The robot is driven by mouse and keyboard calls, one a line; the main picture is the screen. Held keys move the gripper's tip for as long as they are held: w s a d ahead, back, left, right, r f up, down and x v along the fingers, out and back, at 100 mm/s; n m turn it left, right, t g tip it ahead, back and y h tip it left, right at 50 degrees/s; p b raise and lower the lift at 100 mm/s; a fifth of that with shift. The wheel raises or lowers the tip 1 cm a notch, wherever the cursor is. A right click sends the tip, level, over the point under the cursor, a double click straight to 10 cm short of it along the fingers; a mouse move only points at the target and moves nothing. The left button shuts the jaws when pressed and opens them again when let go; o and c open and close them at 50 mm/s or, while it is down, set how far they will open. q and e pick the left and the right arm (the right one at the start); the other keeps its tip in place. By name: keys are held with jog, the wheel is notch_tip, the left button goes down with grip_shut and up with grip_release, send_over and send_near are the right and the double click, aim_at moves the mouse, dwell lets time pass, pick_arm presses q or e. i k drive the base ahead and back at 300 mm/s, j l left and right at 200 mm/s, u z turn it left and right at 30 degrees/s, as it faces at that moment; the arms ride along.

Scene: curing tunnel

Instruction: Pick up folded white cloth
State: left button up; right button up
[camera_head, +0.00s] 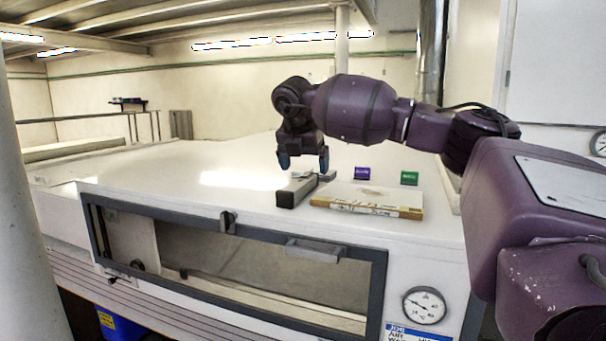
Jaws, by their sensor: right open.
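I cannot make out a folded white cloth for certain. A flat pale slab (370,191) with a yellow-brown, marked front edge lies on the white top of the curing tunnel (190,182); it looks more like a book or board than cloth. My right gripper (303,163) points down above the tunnel top, left of the slab. Its two dark fingers are apart, and I see nothing between them. A grey angled metal piece (294,194) lies just below the gripper. My left gripper is not in view.
The tunnel front has a framed window with a grey handle (315,250) and a round gauge (424,305). The tunnel top left of the gripper is clear.

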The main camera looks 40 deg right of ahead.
aim_at(300, 170)
jog(key=i+l, duration=0.75)
jog(key=l, duration=0.2)
